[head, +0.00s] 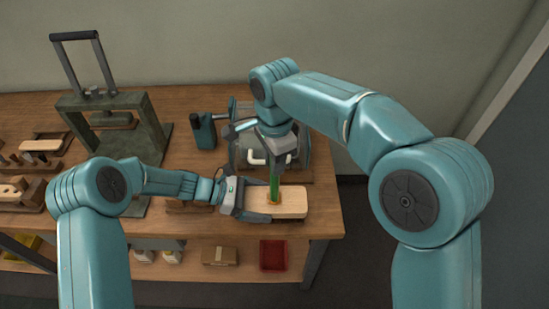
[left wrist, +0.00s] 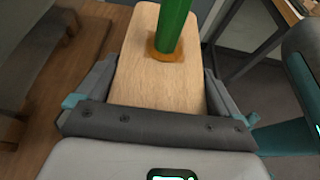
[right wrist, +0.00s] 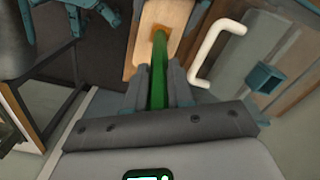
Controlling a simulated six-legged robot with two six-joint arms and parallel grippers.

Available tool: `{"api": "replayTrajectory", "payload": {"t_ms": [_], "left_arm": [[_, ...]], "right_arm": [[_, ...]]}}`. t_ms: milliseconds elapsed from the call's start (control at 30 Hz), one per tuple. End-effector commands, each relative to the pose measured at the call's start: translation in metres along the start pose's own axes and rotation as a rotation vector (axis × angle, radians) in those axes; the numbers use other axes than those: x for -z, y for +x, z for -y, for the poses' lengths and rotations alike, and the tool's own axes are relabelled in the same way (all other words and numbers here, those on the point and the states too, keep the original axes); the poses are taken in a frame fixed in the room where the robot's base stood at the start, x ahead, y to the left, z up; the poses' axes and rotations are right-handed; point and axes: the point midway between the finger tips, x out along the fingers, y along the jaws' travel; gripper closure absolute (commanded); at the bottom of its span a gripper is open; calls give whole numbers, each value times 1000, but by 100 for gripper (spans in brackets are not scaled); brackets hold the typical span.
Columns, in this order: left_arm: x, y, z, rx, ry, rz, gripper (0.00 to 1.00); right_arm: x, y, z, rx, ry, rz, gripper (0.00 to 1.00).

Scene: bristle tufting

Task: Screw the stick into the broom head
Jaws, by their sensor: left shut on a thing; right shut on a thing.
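The broom head (head: 291,203) is a pale wooden block with rounded corners, at the right front of the workbench. My left gripper (head: 250,203) is shut on its left end, with a finger along each long side; the block fills the jaws in the left wrist view (left wrist: 150,80). The green stick (head: 274,186) stands upright on the block, its lower end at an orange-brown ring (left wrist: 165,52) around the hole. My right gripper (head: 278,155) is above the block, shut on the stick, which also shows between its fingers in the right wrist view (right wrist: 158,75). Thread depth is hidden.
A machine with a white handle (head: 262,158) stands close behind the stick. A dark green press (head: 115,125) stands at the left on the workbench (head: 325,205). A red bin (head: 273,255) sits on the lower shelf. The bench's right edge is near the block.

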Motion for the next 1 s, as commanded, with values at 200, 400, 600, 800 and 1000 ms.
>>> {"api": "replayTrajectory", "payload": {"t_ms": [200,400,600,800,1000], "left_arm": [[-1,0,0,2,1,1,89],[0,0,0,1,1,1,89],[-1,0,0,0,0,1,89],[0,0,0,0,0,1,89],[0,0,0,0,0,1,89]], "right_arm": [[0,0,0,2,53,-1,71],[0,0,0,1,51,-1,48],[0,-2,0,1,51,-1,48],[0,-30,1,6,51,0,48],[0,-76,2,6,51,0,48]]}}
